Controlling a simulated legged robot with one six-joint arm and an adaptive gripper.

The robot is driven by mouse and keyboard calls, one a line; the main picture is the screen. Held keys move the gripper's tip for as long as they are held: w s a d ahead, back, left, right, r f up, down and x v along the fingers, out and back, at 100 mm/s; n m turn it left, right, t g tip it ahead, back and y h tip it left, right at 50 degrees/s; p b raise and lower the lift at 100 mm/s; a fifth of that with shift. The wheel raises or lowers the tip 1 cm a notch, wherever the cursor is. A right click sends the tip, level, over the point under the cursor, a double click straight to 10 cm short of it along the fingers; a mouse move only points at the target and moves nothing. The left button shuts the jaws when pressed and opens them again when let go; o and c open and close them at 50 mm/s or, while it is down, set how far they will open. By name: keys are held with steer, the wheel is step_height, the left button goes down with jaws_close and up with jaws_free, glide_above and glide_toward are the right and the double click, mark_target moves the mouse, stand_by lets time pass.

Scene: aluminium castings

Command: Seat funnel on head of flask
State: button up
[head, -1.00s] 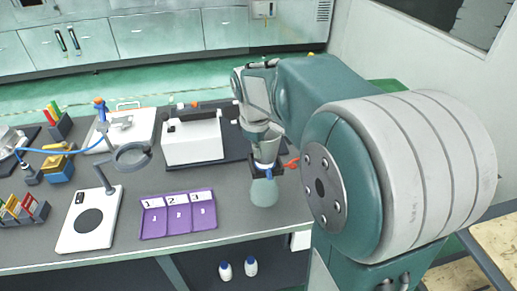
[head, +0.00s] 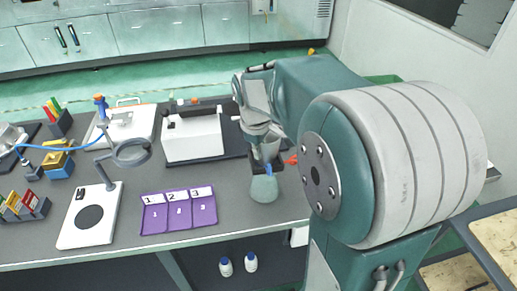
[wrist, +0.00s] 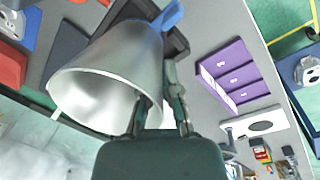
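The funnel, a grey metallic-looking cone (wrist: 105,75), fills the upper left of the wrist view, its wide mouth towards the camera. In the head view the funnel (head: 268,150) is small and partly hidden by my gripper (head: 262,142). In the wrist view my gripper (wrist: 158,90) has one finger over the cone's wall and the other outside it; the fingers converge on the wall. The flask (head: 264,189) is pale green and stands upright on the bench, directly below the funnel in the head view. The stem's contact with the flask head is hidden.
A black holder with blue and red parts (head: 290,160) is close by the flask neck. A white box (head: 193,139) stands behind left. A purple numbered tray (head: 178,213) and white stand base (head: 90,216) lie left. The bench's front edge is close to the flask.

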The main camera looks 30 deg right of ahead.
steer(key=o, duration=0.5)
steer(key=r, duration=0.4)
steer(key=a+r, duration=0.1)
steer(key=r, duration=0.7)
steer(key=shift+s+a, duration=0.15)
steer(key=shift+s, duration=0.2)
steer(key=shift+f, duration=0.1)
steer(key=s+a+f+m+t, duration=0.1)
steer(key=s+a+f+m, duration=0.1)
steer(key=s, duration=0.3)
steer(key=s+a+f+m+t, duration=0.2)
steer(key=s+a, duration=0.1)
steer(key=s, duration=0.3)
steer(key=s+a+f+m+t+y, duration=0.1)
steer(key=s+a+f+m, duration=0.1)
steer(key=s, duration=0.3)
steer(key=shift+s+a+f+t, duration=0.1)
steer(key=shift+s+a+t, duration=0.1)
steer(key=shift+a, duration=0.2)
steer(key=shift+s+a+t, duration=0.15)
steer(key=shift+a+t, duration=0.05)
steer(key=shift+a, duration=0.2)
